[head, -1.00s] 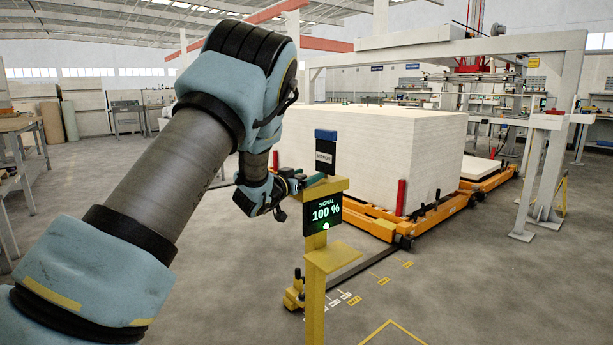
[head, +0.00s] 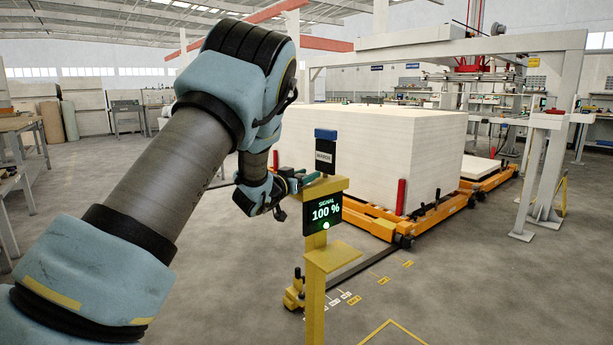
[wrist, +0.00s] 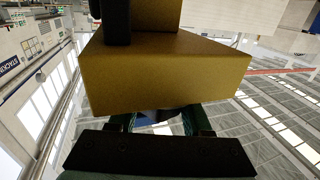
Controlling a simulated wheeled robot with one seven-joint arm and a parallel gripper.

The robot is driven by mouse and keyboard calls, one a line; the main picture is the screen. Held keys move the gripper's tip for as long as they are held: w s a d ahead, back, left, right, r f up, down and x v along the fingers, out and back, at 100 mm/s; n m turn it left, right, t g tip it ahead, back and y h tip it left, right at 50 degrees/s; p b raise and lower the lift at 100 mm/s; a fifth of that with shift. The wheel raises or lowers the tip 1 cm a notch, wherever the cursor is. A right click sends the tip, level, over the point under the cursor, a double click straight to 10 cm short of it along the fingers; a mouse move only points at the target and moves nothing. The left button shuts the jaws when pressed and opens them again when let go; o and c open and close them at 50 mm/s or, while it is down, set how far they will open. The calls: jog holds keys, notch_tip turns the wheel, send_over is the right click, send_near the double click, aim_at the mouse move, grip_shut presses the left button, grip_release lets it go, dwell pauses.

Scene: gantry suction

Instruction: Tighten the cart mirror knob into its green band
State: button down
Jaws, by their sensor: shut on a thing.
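My gripper (head: 298,182) is at the left end of the yellow bracket on the cart mirror post (head: 316,290). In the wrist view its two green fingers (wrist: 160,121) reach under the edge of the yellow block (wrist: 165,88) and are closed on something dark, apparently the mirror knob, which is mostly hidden. A black display (head: 323,211) on the post reads SIGNAL 100 % with a lit green dot below the digits. A dark plate with a blue top (head: 325,150) stands above the bracket. The green band cannot be made out in either view.
A large pale stack of boards (head: 390,150) sits on an orange cart (head: 375,222) behind the post. A white gantry frame (head: 545,130) stands at the right. A workbench (head: 15,125) is at the far left. Open grey floor lies at the front right.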

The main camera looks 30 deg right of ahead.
jog(key=shift+g, duration=0.3)
jog(key=shift+r+m+g+h, duration=0.1)
jog(key=shift+m+g+h, duration=0.5)
jog(key=shift+m+g, duration=0.35)
jog(key=shift+s+d+m+g+h+p, duration=0.15)
jog(key=shift+s+m+g+p, duration=0.1)
jog(key=shift+m+g, duration=0.5)
jog(key=shift+s+m+g+h+p, duration=0.25)
jog(key=shift+m+g, duration=0.1)
jog(key=shift+g, duration=0.65)
jog(key=shift+s+d+m+g+h+p, duration=0.15)
jog(key=shift+m+g+p, duration=0.1)
jog(key=shift+m+g, duration=0.5)
jog(key=shift+a, duration=0.1)
jog(key=shift+c, duration=1.7)
grip_release()
jog(key=a, duration=1)
jog(key=shift+s+a+b, duration=0.25)
jog(key=shift+a+b, duration=0.15)
